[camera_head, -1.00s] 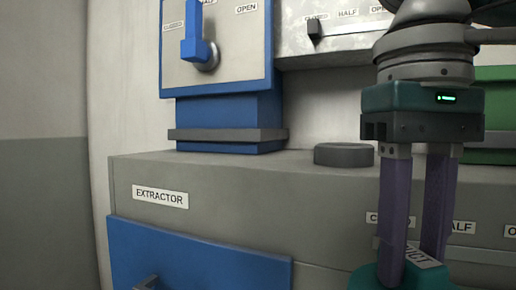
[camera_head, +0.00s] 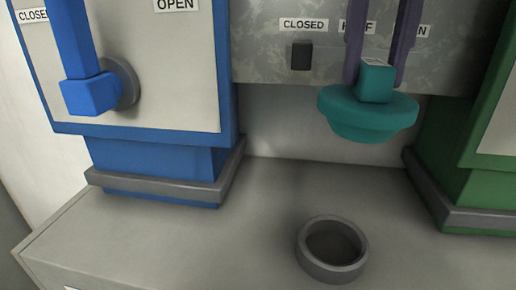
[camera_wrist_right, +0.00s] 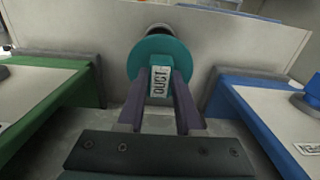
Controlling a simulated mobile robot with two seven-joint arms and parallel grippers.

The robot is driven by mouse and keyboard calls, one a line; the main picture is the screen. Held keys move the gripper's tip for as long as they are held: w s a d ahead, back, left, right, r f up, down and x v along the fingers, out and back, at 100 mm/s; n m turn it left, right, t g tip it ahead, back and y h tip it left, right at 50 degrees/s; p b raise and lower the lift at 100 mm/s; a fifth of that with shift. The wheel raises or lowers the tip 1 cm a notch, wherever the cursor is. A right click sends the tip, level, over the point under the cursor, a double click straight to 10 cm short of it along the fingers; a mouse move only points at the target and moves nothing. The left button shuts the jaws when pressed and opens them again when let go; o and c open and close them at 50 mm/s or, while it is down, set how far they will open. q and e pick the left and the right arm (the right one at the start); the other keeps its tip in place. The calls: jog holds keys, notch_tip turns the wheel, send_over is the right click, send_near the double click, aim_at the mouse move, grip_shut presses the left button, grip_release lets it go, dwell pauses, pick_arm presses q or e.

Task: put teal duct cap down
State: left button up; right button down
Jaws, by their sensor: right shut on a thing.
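The teal duct cap (camera_head: 368,112) is a round stepped disc with a square block handle on top. My right gripper (camera_head: 378,72) is shut on that block and holds the cap in the air, above the grey cabinet top. In the right wrist view the cap (camera_wrist_right: 148,57) shows with a DUCT label between the purple fingers (camera_wrist_right: 160,92). A short grey round collar (camera_head: 303,256) with a dark open middle stands on the cabinet top, below the cap and slightly left of it in the head view. The two are apart. My left gripper is not in view.
A blue-framed unit (camera_head: 170,160) with a blue lever (camera_head: 88,90) stands at left. A green unit (camera_head: 440,165) stands at right. Behind the cap is a metal panel (camera_head: 270,60) with CLOSED and HALF labels and a dark knob (camera_head: 301,56). The cabinet top around the collar is clear.

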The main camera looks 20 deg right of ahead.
jog(key=shift+w+d+r, duration=0.25)
jog(key=shift+w+r, duration=0.05)
jog(key=shift+r, duration=0.05)
notch_tip(320, 180, down, 20)
jog(key=shift+r+p, duration=0.25)
jog(key=shift+p, duration=0.75)
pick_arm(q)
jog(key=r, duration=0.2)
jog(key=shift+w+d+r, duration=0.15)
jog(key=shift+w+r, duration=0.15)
pick_arm(e)
jog(key=shift+f, duration=0.2)
jog(key=shift+f, duration=0.2)
jog(key=c, duration=0.6)
grip_release()
